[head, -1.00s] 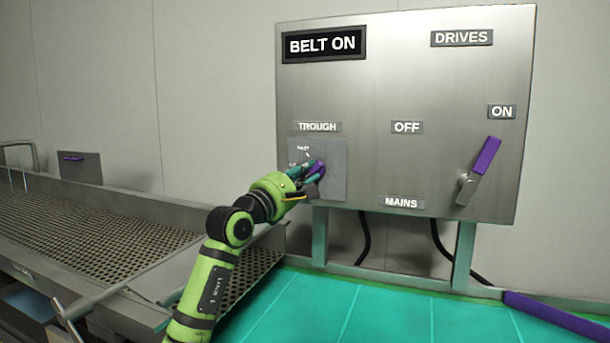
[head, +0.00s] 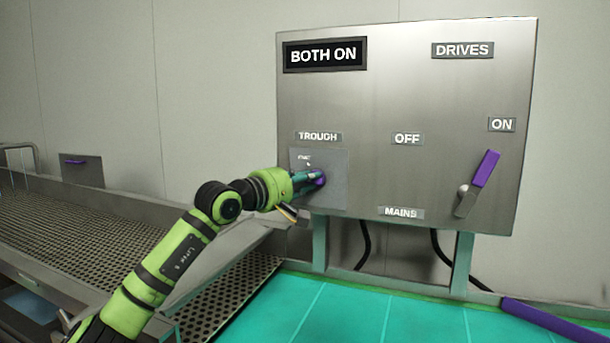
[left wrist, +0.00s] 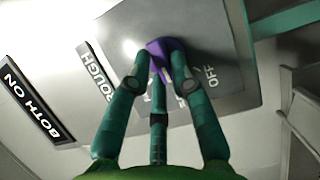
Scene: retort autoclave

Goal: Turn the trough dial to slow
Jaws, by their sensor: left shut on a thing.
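The purple trough dial (head: 320,179) sits on a grey plate (head: 335,198) under the TROUGH label (head: 318,137) on the steel panel. My left gripper (head: 312,180) reaches it from the left, with its teal fingers shut on it. In the left wrist view, the fingers close around the purple dial (left wrist: 163,47), and the plate shows an OFF marking beside them. The other plate markings are partly hidden by the fingers, so I cannot read the dial's setting. The display (head: 324,55) reads BOTH ON. My right gripper is not in view.
The mains lever (head: 484,169) with a purple handle points up toward ON at the panel's right. A perforated trough (head: 90,245) lies at the left, and a teal surface (head: 370,312) lies below the panel. A purple bar (head: 548,318) lies at the lower right.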

